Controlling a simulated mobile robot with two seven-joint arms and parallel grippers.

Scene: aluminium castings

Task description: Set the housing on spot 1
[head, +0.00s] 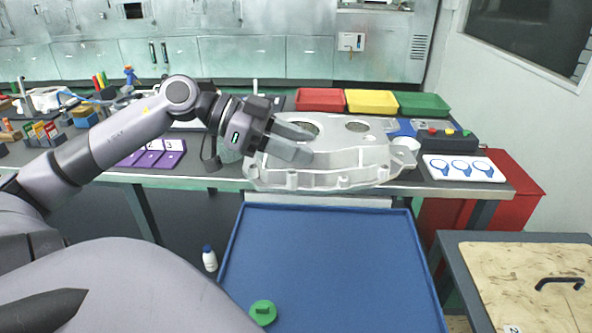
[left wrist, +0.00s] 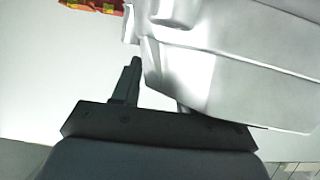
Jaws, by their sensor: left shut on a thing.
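The housing (head: 335,172) is a large pale grey aluminium casting with round openings on top and a flanged lower edge. It is at the bench's front edge in the head view, and I cannot tell whether it touches the bench. My left gripper (head: 303,142) is shut on its left part. In the left wrist view the housing (left wrist: 235,65) fills the upper right, with the gripper's fingers (left wrist: 156,88) at its edge. A purple plate (head: 153,160) with numbered white labels lies left of the gripper; I cannot make out a 1. My right gripper is not in view.
Red (head: 320,99), yellow (head: 371,101) and green (head: 423,104) trays stand behind the housing. A button box (head: 447,140) and a white card with blue rings (head: 463,169) lie to its right. A blue-topped surface (head: 325,262) in front holds a green knobbed part (head: 263,312).

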